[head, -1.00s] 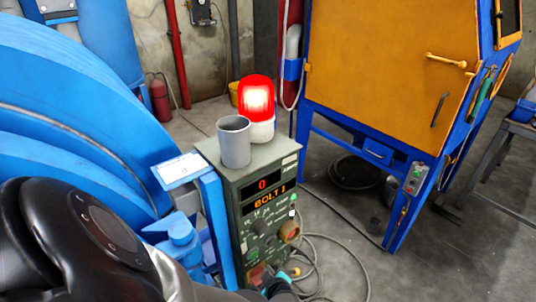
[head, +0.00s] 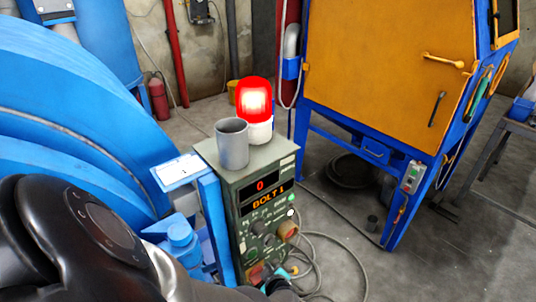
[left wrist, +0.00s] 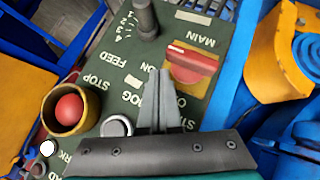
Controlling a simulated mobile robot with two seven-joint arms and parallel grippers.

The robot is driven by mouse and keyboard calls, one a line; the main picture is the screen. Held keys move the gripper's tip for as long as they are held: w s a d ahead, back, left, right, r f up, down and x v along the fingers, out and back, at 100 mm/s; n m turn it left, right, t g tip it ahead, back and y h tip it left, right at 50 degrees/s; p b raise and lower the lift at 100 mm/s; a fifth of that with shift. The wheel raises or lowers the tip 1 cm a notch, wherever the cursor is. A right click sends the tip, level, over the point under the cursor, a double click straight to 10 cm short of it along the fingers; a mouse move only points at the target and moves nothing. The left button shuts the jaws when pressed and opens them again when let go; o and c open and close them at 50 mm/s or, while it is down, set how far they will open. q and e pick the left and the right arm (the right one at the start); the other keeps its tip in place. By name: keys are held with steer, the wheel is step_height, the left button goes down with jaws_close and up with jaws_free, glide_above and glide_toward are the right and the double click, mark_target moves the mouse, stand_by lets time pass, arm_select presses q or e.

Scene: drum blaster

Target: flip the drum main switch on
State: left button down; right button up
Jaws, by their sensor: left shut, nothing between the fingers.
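The main switch (left wrist: 192,62) is a red bar handle on a yellow-orange plate, beside the MAIN and ON lettering in the left wrist view. In the head view it shows as a small red-orange patch (head: 256,273) low on the green control box (head: 250,185). My left gripper (left wrist: 164,76) is shut and empty, its tips at the left edge of the switch plate. I cannot tell whether they touch the handle. In the head view the gripper (head: 279,283) is low at the box front, mostly cut off. My right gripper is not in view.
A red button in a yellow collar (left wrist: 69,109), a pale round button (left wrist: 117,126) and a dark selector knob (left wrist: 146,20) are near the gripper. A grey cup (head: 232,145) and lit red beacon (head: 256,100) stand on the box. Blue framework (head: 212,220) is close on its left.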

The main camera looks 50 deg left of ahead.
arm_select(q)
steer(key=d+r+p, duration=0.7)
steer(key=r+p, duration=0.2)
steer(key=shift+s+r, duration=0.3)
steer(key=shift+r, duration=0.1)
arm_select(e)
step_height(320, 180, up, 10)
arm_select(q)
steer(key=s+d+f+m+t+h+b, duration=0.1)
steer(key=s+d+f+m+h+b, duration=0.3)
steer(key=f+m, duration=0.35)
steer(key=s+d+f+m+t+h+b, duration=0.1)
steer(key=s+d+f+m+h+b, duration=0.25)
steer(key=s+f+m, duration=0.4)
steer(key=s+d+f+m+g+b, duration=0.1)
steer(key=s+f+m+g, duration=0.1)
steer(key=s, duration=0.4)
steer(key=s+d+f+m+g+h+b, duration=0.1)
steer(key=s+f+m+g, duration=0.1)
steer(key=s+f, duration=0.2)
steer(key=s+d+f+m+g+b, duration=0.1)
steer(key=s+f+m+g, duration=0.1)
steer(key=s, duration=0.8)
steer(key=shift+d+f+m, duration=0.2)
steer(key=shift+f+m, duration=0.2)
steer(key=shift+f, duration=0.15)
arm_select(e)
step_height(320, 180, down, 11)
